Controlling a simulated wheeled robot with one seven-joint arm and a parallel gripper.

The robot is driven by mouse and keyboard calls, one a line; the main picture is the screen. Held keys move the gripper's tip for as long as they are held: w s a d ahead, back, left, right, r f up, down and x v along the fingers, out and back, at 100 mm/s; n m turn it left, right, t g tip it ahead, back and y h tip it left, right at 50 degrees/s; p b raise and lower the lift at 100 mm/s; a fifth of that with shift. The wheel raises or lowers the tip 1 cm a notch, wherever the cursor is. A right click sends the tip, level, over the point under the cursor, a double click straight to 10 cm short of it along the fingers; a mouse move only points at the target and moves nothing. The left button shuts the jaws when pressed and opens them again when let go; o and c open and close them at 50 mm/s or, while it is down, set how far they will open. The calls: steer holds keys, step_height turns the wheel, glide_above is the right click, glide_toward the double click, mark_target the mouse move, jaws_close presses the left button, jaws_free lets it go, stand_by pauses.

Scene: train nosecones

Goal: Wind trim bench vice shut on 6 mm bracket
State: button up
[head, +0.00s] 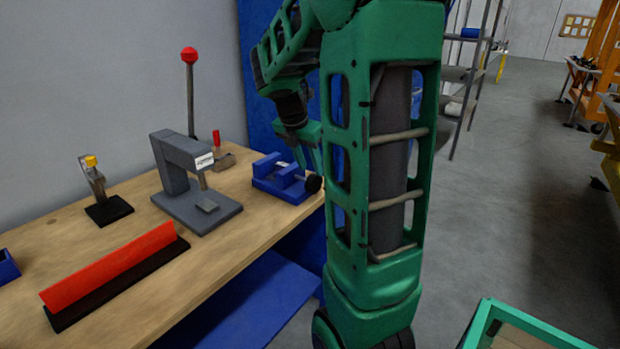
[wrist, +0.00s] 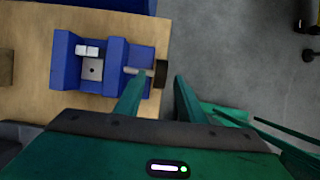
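The blue bench vice (head: 272,180) sits at the right end of the workbench; it also shows in the wrist view (wrist: 66,70). A small grey bracket (wrist: 93,69) with a whitish upper part lies between its jaws; I cannot tell whether both jaws touch it. A pale screw runs right from the vice to a black handle knob (wrist: 162,71), also visible in the head view (head: 313,184). My gripper (wrist: 160,80) is open and empty. Its two green fingers point at the knob, one on each side in the picture; contact is not visible.
The wooden workbench (head: 225,262) also bears a grey press (head: 178,165) with a red-knobbed lever, a red-and-black bar (head: 110,268) and a small clamp (head: 96,183). Right of the bench edge, the grey floor (wrist: 230,50) is open.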

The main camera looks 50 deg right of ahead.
mark_target(313, 175)
steer(key=shift+x, duration=2.7)
steer(key=shift+c, duration=0.2)
jaws_close()
